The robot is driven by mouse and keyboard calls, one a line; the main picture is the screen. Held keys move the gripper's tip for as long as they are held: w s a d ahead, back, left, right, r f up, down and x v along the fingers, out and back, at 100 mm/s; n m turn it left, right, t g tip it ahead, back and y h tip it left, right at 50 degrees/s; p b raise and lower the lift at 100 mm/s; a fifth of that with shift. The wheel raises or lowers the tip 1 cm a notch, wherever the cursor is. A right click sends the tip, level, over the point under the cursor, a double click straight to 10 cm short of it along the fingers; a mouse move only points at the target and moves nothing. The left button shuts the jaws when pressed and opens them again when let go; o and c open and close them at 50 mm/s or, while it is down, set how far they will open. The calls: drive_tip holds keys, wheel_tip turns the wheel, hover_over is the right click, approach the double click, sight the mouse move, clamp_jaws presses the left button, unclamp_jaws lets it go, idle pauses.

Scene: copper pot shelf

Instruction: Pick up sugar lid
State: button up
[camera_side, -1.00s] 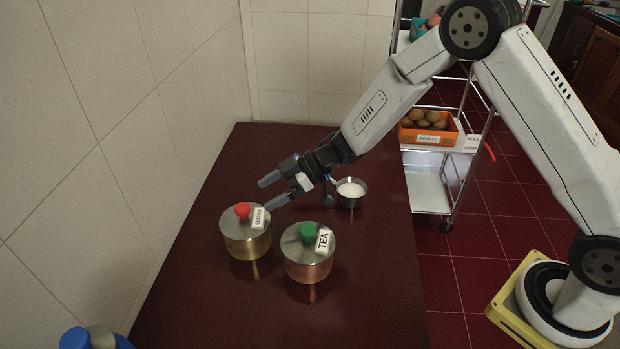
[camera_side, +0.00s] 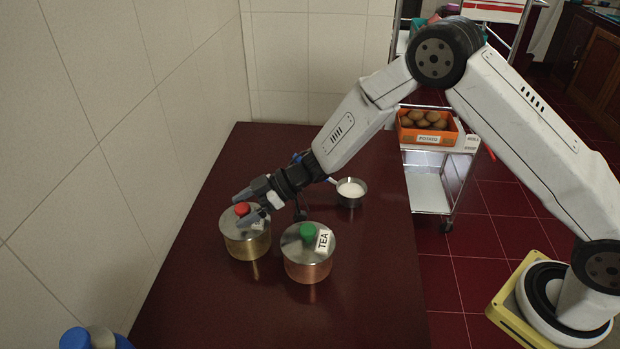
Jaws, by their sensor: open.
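The sugar lid (camera_side: 232,226) is a round silver lid with a red knob (camera_side: 242,208). It sits on a brass-coloured pot (camera_side: 247,247) on the dark red table. My gripper (camera_side: 240,206) is open at the lid, with its fingers on either side of the red knob in the picture. I cannot tell whether they touch it. The gripper covers part of the lid and most of its sugar label.
A copper pot (camera_side: 308,269) with a green knob (camera_side: 307,231) and a TEA label stands just right. A small metal bowl (camera_side: 350,201) of white contents is behind. The tiled wall (camera_side: 100,150) is at left. The table's front (camera_side: 270,325) is clear.

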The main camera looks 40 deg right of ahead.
drive_tip(key=shift+a+f, duration=0.1)
drive_tip(key=shift+a, duration=0.1)
drive_tip(key=shift+c, duration=0.3)
clamp_jaws()
idle(0.3)
